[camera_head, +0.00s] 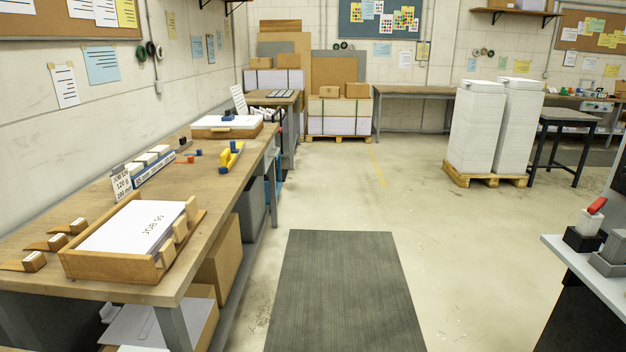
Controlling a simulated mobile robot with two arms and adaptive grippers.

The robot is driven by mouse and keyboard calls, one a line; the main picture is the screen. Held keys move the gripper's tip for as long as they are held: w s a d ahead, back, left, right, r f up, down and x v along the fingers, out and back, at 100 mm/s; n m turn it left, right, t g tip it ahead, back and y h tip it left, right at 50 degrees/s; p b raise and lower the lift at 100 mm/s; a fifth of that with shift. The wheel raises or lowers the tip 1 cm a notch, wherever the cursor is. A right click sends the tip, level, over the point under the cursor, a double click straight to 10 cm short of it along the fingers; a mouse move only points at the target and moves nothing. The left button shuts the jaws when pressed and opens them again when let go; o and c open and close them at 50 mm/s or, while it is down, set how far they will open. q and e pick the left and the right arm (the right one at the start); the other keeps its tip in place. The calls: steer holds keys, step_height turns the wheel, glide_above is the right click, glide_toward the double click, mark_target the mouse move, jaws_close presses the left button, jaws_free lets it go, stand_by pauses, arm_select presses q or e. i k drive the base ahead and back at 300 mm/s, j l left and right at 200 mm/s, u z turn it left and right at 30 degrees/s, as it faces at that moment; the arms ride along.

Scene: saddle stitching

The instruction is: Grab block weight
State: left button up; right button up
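No thing in view is clearly marked as the block weight. A small blue block (228,115) sits on a white paper stack in the far wooden tray (208,132) on the left bench. Grey block-like shapes (613,250) stand at the right edge on a light grey worktop, partly cut off by the frame. Beside them is a dark holder (583,240) with a white piece and a red top. Neither of my grippers is in view.
A long wooden workbench (120,200) runs along the left wall, with a paper-filled wooden tray (110,270) near its front. A dark mat (343,290) lies on the floor. Tall white paper stacks (478,125) stand on a pallet at back right. The middle floor is clear.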

mark_target(228, 116)
steer(key=i, duration=5.65)
steer(key=i+u, duration=0.1)
steer(key=i, duration=0.5)
steer(key=i+l, duration=0.1)
steer(key=i, duration=0.45)
steer(key=i+l+u, duration=0.15)
steer(key=i, duration=0.45)
steer(key=i+u, duration=0.1)
steer(key=u, duration=1.85)
